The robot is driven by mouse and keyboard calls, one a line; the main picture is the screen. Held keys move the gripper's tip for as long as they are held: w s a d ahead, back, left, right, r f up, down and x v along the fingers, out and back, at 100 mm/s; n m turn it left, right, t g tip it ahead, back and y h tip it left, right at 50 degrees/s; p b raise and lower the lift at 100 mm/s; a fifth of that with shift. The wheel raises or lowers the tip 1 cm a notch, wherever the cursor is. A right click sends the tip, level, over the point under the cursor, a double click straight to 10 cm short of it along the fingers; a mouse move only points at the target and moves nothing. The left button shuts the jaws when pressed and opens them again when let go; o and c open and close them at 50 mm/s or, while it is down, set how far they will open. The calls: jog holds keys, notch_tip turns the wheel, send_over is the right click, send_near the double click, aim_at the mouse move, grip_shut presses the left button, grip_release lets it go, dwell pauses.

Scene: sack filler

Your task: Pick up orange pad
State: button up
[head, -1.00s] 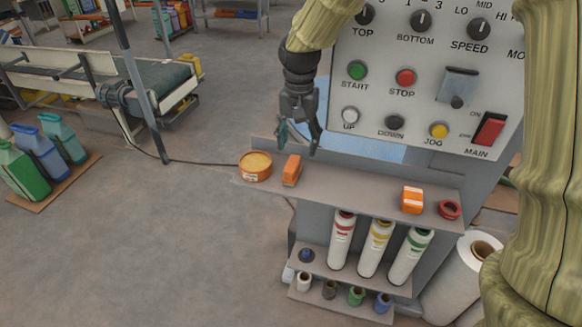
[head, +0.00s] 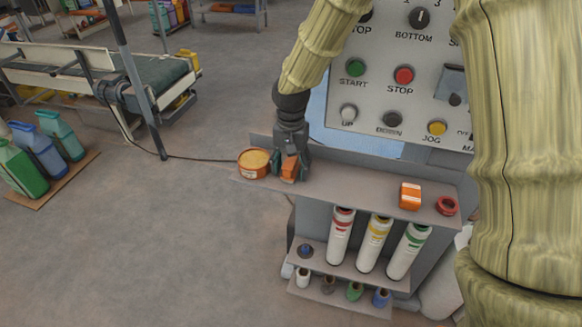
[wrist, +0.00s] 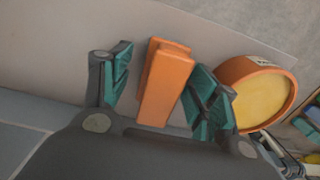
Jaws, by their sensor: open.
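The orange pad (head: 290,168) is a small block on the upper grey shelf. In the wrist view the pad (wrist: 165,84) stands between the two teal-lined fingers. My gripper (head: 291,172) is down at the shelf around the pad. In the wrist view my gripper (wrist: 160,92) is open, with a clear gap between the pad and the left finger and a smaller gap by the right finger.
A round orange tin (head: 254,163) stands close beside the gripper on the same shelf (head: 340,187). An orange-and-white box (head: 410,196) and a red ring (head: 446,205) are farther right. The control panel (head: 408,75) rises behind the shelf.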

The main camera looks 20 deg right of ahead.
aim_at(291, 160)
jog(key=c, duration=1.1)
jog(key=shift+c, duration=0.2)
jog(key=shift+r, duration=0.2)
jog(key=shift+r, duration=0.25)
notch_tip(291, 160, up, 3)
jog(key=shift+f, duration=0.1)
jog(key=s+a+b, duration=0.1)
jog(key=s+a, duration=0.2)
jog(key=s, duration=0.4)
jog(key=s+a+r+b, duration=0.1)
jog(key=s+a, duration=0.3)
jog(key=s, duration=0.3)
jog(key=shift+s+a+r, duration=0.15)
jog(key=shift+r, duration=0.05)
jog(key=shift+o, duration=1.4)
jog(key=shift+c, duration=0.7)
